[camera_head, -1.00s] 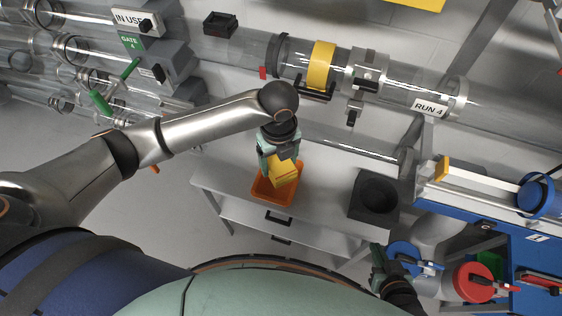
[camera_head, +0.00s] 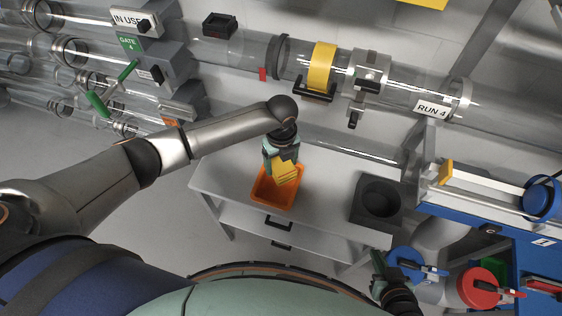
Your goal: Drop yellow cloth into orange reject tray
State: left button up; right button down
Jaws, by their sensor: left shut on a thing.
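The yellow cloth (camera_head: 286,175) hangs from my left gripper (camera_head: 280,160), which is shut on it. The cloth is over the orange reject tray (camera_head: 272,199), partly covering the view of its far side. I cannot tell whether the cloth touches the tray floor. The tray stands on a light grey cabinet top. My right gripper (camera_head: 377,265) is low at the right, near the cabinet's right end; I cannot see whether its fingers are apart.
A black block with a round recess (camera_head: 379,199) stands right of the tray. Behind is a clear tube with a yellow band (camera_head: 321,66). Blue (camera_head: 405,258) and red (camera_head: 477,287) round-topped items stand at the lower right. The cabinet top around the tray is mostly clear.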

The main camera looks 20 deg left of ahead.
aim_at(281, 164)
pick_arm(q)
jog(key=shift+f, duration=0.55)
jog(key=o, duration=1.5)
notch_tip(281, 164, up, 13)
jog(key=p, duration=0.1)
jog(key=shift+r, duration=0.1)
